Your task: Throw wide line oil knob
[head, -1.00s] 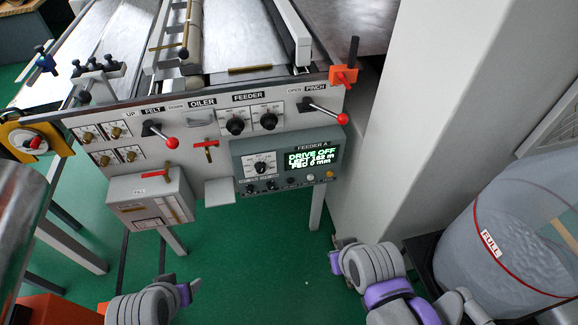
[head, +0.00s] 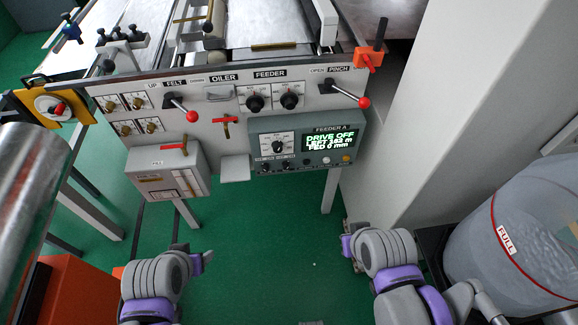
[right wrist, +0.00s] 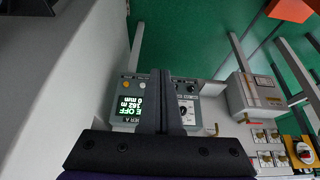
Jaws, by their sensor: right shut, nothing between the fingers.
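The grey machine panel (head: 225,105) fills the upper middle of the head view. Several small brass knobs (head: 130,115) sit on white plates at its left; their labels are too small to read, so I cannot tell which is the line oil knob. A red-handled valve (head: 226,121) is below the OILER label, and another red handle (head: 174,148) is on the FILL box. My left gripper (head: 207,256) is low, apart from the panel; its jaws are unclear. My right gripper (head: 347,245) is below and right of the panel, shut and empty in the right wrist view (right wrist: 160,88).
The FELT lever (head: 190,115) and PINCH lever (head: 363,101) with red balls stick out. The feeder box (head: 305,145) reads DRIVE OFF. A pale column (head: 440,110) and a drum marked FULL (head: 540,240) stand right. Green floor between my arms is clear.

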